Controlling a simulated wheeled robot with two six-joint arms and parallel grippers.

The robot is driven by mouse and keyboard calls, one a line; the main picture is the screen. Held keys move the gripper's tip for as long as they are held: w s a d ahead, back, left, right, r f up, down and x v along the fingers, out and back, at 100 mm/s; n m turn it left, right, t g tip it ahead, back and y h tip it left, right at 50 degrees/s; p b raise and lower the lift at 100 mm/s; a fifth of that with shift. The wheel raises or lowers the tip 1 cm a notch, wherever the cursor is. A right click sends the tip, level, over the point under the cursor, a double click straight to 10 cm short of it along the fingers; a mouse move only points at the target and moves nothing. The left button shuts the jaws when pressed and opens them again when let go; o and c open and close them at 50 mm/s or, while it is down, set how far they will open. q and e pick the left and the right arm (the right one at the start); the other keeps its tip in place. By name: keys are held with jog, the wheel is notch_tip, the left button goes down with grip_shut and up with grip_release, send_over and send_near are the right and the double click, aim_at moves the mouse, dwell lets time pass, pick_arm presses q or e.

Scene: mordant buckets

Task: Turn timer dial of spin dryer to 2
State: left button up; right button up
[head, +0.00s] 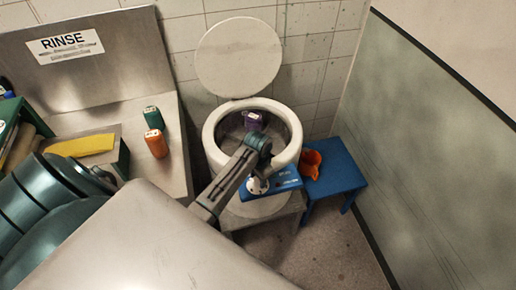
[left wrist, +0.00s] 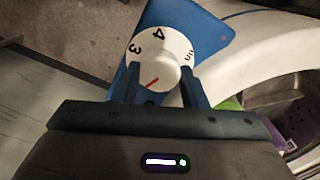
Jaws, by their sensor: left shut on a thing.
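The spin dryer (head: 212,140) is a round white drum with its lid (head: 238,57) raised. A blue panel (head: 284,180) on its front carries the white timer dial (head: 257,186). In the left wrist view the dial (left wrist: 160,52) shows 3, 4 and "min", with a short red line pointing to the lower left, past the 3. Any number beside that line is hidden or not visible. My left gripper (left wrist: 160,86) is shut on the dial, one finger on each side. In the head view the gripper (head: 257,174) reaches the panel from above. My right gripper is not in view.
A purple container (head: 253,121) is in the dryer's opening. A blue stool (head: 337,167) with an orange item (head: 311,162) stands right of it. A steel counter (head: 172,180) at left holds a green bottle (head: 153,118) and an orange one (head: 156,144). A wall closes the right side.

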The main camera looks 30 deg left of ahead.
aim_at(258, 180)
pick_arm(q)
jog(key=shift+m, duration=0.9)
jog(key=o, duration=1)
jog(key=shift+c, duration=0.2)
jog(key=shift+r, duration=0.55)
notch_tip(258, 180, up, 7)
jog(key=shift+f+b, duration=0.2)
jog(key=shift+b, duration=1.05)
jog(key=shift+r+p, duration=0.4)
jog(key=shift+r, duration=1.25)
jog(key=shift+f, duration=0.1)
